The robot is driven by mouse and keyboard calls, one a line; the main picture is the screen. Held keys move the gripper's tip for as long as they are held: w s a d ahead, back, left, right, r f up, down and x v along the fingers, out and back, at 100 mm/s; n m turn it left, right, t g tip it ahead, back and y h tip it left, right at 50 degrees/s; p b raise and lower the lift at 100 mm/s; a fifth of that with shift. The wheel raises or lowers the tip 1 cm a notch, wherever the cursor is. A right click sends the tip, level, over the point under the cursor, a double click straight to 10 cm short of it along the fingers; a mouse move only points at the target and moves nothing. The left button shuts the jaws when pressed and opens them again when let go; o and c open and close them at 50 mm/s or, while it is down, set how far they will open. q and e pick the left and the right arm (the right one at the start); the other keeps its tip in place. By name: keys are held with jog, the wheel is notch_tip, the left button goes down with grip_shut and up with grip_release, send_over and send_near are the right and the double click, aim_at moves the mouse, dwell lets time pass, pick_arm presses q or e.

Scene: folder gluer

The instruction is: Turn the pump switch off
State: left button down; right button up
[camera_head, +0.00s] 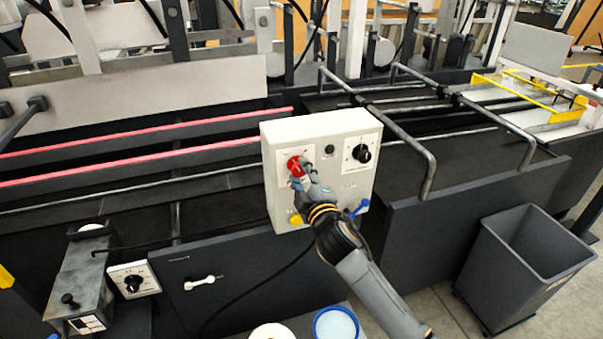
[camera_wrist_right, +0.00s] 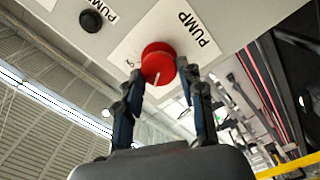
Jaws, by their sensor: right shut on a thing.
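The pump switch is a round red knob (camera_head: 296,165) on the left side of a pale control box (camera_head: 330,126). In the right wrist view the red knob (camera_wrist_right: 158,64) has a white pointer line and sits on a white plate (camera_wrist_right: 178,28) marked PUMP. My right gripper (camera_head: 299,178) reaches up to the knob from below. In the right wrist view its two fingers (camera_wrist_right: 163,84) are on either side of the knob and shut on it. Part of the plate is hidden behind the gripper in the head view. My left gripper is not in view.
A black rotary knob (camera_head: 362,153) is right of the red one on the box. A yellow knob (camera_head: 295,219) and a blue handle (camera_head: 360,207) sit low on it. Round containers (camera_head: 336,325) stand below. A grey bin (camera_head: 525,255) stands on the floor at right.

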jog(key=shift+n, duration=0.6)
jog(key=o, duration=1.1)
jog(key=shift+o, duration=0.2)
jog(key=v, duration=1.2)
